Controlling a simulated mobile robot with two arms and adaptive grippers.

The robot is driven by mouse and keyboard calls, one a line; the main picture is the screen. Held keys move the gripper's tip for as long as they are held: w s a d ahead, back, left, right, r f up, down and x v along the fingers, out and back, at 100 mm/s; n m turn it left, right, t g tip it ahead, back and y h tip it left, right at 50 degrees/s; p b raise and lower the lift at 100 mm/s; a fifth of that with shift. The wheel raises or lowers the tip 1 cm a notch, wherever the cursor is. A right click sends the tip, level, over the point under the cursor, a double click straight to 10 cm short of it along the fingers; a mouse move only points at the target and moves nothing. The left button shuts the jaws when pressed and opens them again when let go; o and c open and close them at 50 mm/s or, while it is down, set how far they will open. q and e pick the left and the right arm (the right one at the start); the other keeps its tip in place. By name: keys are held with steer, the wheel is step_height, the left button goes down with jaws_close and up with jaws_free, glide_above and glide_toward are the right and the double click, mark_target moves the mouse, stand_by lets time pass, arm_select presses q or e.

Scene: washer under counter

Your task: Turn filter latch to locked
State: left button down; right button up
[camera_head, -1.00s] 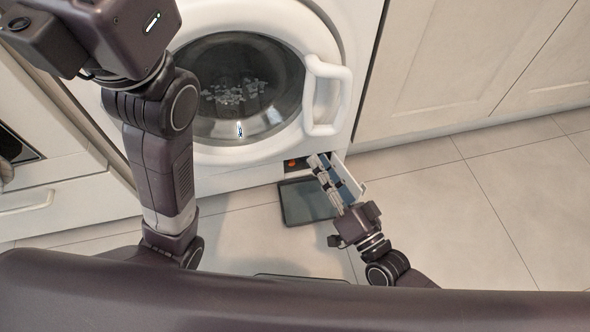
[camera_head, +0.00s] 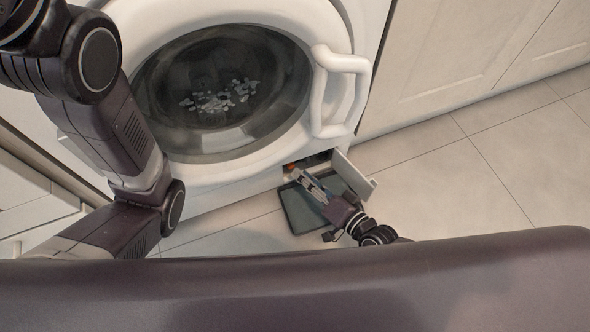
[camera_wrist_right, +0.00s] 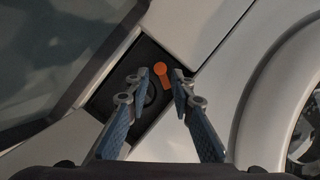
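The orange filter latch (camera_wrist_right: 163,75) sits in a dark recess at the washer's lower front corner. In the head view it is a small orange spot (camera_head: 291,166) inside the open compartment. My right gripper (camera_wrist_right: 160,77) is open, its two fingertips apart with the latch showing between them. I cannot tell whether either finger touches it. In the head view the right gripper (camera_head: 298,177) reaches into the compartment opening and partly covers it. A round dark part of the recess shows behind the left finger. My left arm crosses the left side, but its gripper is out of view.
The washer (camera_head: 345,60) has its round glass door shut. The compartment flap (camera_head: 352,173) stands open to the right of my right gripper. A dark flat tray (camera_head: 297,213) lies on the floor below. Tiled floor (camera_head: 440,180) at right is clear.

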mark_target(292, 167)
steer(key=shift+b+x, duration=0.5)
steer(key=shift+x, duration=1.3)
jaws_close()
